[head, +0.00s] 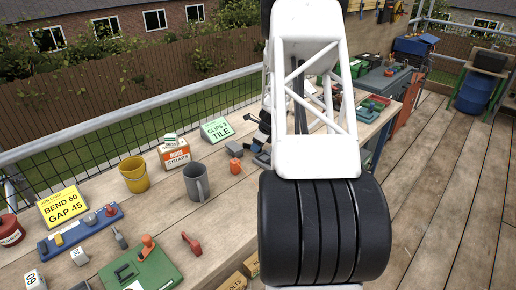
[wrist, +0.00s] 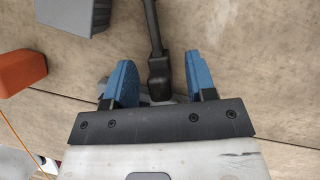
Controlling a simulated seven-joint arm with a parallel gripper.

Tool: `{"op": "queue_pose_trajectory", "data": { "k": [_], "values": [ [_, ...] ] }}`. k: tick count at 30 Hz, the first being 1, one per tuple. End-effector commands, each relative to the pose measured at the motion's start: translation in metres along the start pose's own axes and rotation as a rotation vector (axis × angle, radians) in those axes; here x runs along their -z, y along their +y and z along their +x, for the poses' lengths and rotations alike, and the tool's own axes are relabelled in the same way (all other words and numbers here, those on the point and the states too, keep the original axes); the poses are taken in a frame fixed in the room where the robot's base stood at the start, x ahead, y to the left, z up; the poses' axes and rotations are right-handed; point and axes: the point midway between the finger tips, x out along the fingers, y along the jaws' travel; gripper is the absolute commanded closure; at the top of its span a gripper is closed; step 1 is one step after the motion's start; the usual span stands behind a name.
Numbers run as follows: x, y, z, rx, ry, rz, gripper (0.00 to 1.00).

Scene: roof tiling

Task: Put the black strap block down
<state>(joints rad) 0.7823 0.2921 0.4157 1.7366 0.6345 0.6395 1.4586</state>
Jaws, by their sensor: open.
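My gripper (wrist: 161,78) is open in the wrist view, its two blue fingers spread apart. The black strap block (wrist: 159,72) lies between the fingers, with a visible gap to the right finger and a gap to the left one. A long black bar runs from it toward the top edge. The lower end of the block is partly hidden by the gripper body. In the head view my white arm hides most of this area; a dark piece (head: 252,122) shows just left of the arm.
An orange block (wrist: 20,68) and a grey block (wrist: 72,14) lie left of the gripper on the wooden bench. In the head view a grey mug (head: 194,184), a yellow bucket (head: 133,176), a straps box (head: 174,156) and a green clips tile card (head: 216,130) stand further left.

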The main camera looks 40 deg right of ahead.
Motion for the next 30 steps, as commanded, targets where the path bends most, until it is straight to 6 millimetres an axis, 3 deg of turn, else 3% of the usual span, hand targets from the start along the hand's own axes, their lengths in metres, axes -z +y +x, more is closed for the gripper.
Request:
{"op": "queue_pose_trajectory", "data": {
  "k": [14, 24, 30],
  "values": [
    [0.0002, 0.0001, 0.0000, 0.000, 0.000, 0.000, 0.49],
    [0.0002, 0.0001, 0.0000, 0.000, 0.000, 0.000, 0.99],
    [0.0002, 0.0001, -0.0001, 0.000, 0.000, 0.000, 1.00]
  ]
}}
